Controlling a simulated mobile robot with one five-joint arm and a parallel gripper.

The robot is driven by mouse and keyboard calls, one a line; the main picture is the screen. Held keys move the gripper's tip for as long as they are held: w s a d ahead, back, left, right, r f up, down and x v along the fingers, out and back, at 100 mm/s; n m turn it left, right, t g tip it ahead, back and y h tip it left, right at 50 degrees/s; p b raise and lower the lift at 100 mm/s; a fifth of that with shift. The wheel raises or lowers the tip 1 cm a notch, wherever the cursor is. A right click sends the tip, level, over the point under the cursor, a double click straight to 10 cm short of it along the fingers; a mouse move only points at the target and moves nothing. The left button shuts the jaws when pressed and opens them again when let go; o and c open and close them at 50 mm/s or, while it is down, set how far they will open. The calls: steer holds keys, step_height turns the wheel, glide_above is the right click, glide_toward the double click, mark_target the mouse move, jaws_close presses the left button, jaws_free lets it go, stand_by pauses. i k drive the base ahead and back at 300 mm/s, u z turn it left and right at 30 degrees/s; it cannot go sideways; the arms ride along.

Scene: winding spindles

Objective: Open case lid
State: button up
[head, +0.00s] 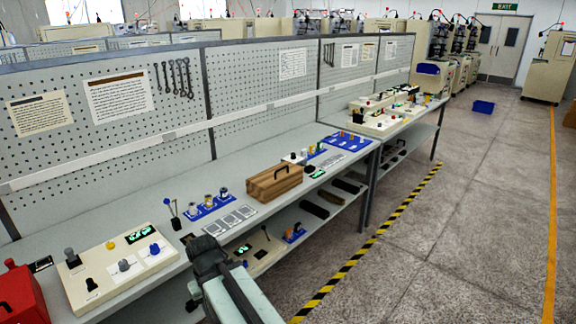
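A wooden case (274,183) with a dark handle on top sits on the workbench near the middle of the head view. Its lid looks closed. A red case (20,296) with a dark handle stands at the lower left, cut off by the picture edge. Part of my arm shows at the bottom centre, in front of the bench and apart from the wooden case. I cannot make out my gripper's fingers.
A control panel box (117,267) stands on the near bench. Blue trays (209,207) with small parts lie left of the wooden case. A lower shelf holds dark parts. The floor to the right is open, with a yellow-black stripe (371,241) along the bench.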

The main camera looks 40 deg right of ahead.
mark_target(271, 182)
steer(key=i, duration=0.95)
steer(key=z, duration=0.05)
